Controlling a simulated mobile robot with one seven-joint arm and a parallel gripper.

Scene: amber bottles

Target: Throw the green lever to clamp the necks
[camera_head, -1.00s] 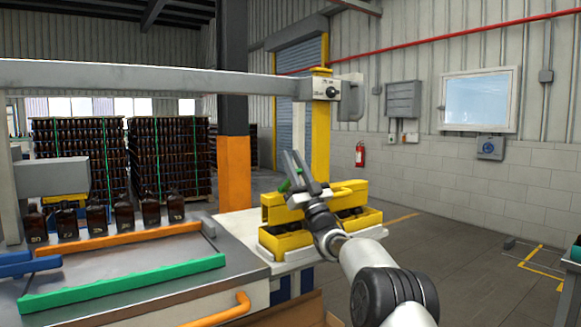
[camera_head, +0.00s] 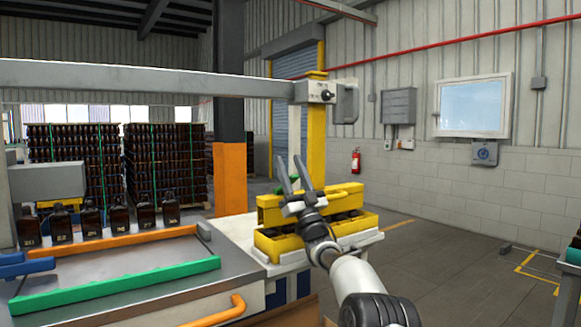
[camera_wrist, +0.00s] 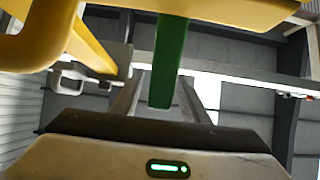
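The green lever (camera_wrist: 169,60) hangs into the wrist view from the yellow clamp (camera_wrist: 225,8), between my two fingers, with gaps visible on both sides. In the head view only a small part of the lever (camera_head: 284,184) shows beside my fingers. My gripper (camera_head: 290,160) is open, its fingers pointing up in front of the yellow clamp frame (camera_head: 350,190). I cannot tell whether a finger touches the lever. Dark bottle tops (camera_head: 344,216) show in the yellow frame, partly hidden by its front bar and my wrist.
On the left stands a metal table (camera_head: 130,270) with an orange rail, a green rail (camera_head: 120,287) and several amber bottles (camera_head: 90,220). A grey beam (camera_head: 150,82) crosses above it. Bottle pallets (camera_head: 72,165) stand behind. The floor at right (camera_head: 450,260) is mostly clear.

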